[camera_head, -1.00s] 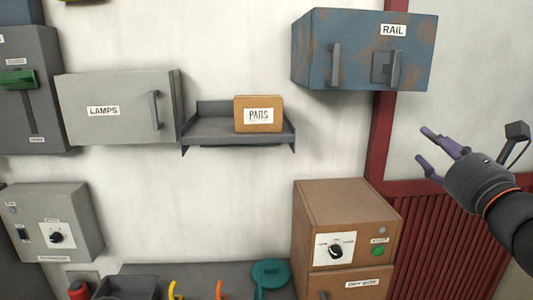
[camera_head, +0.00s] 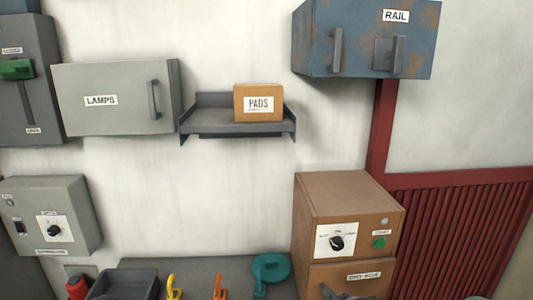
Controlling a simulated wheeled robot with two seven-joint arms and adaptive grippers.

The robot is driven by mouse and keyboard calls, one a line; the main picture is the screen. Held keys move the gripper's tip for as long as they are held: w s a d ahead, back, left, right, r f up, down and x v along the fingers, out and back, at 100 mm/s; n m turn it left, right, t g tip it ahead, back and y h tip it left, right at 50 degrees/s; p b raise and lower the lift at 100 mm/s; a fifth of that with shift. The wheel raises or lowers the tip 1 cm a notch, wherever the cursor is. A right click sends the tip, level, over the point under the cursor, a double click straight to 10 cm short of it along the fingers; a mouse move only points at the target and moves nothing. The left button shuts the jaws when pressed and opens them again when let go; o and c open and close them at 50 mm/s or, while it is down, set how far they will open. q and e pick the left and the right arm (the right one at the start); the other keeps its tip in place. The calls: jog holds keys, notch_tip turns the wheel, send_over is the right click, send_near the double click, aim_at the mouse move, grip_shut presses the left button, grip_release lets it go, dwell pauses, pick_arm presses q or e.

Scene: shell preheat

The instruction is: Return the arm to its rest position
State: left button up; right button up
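My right gripper is almost wholly below the picture in the head view. Only a small dark tip (camera_head: 345,296) at the bottom edge, in front of the lower brown box, seems to belong to it. Its fingers cannot be made out, so whether it is open or shut does not show. My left gripper is not in view.
A brown box (camera_head: 350,195) with a dial and green button stands at the lower right. Above are a blue RAIL cabinet (camera_head: 350,50), a shelf (camera_head: 215,126) with a PADS box (camera_head: 258,90), and a grey LAMPS cabinet (camera_head: 115,125). A bench (camera_head: 205,268) holds small tools.

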jog(key=s+a+f+n+g+y+b, duration=0.1)
jog(key=s+a+f+n+g, duration=0.4)
jog(key=s+f, duration=0.6)
jog(key=s+a+f+n+g+b, duration=0.1)
jog(key=s+a+f+n, duration=0.45)
jog(key=f, duration=1.05)
jog(key=s+a+f+n+g, duration=0.1)
jog(key=s+f+n, duration=0.1)
jog(key=s, duration=0.3)
jog(key=s+a+f+n+y, duration=0.1)
jog(key=s+f+n, duration=0.1)
jog(key=s, duration=0.4)
jog(key=shift+s+a+f+n+g+y, duration=0.15)
jog(key=shift+s+a+n+g+y, duration=0.2)
jog(key=shift+n, duration=0.2)
jog(key=shift+w, duration=0.1)
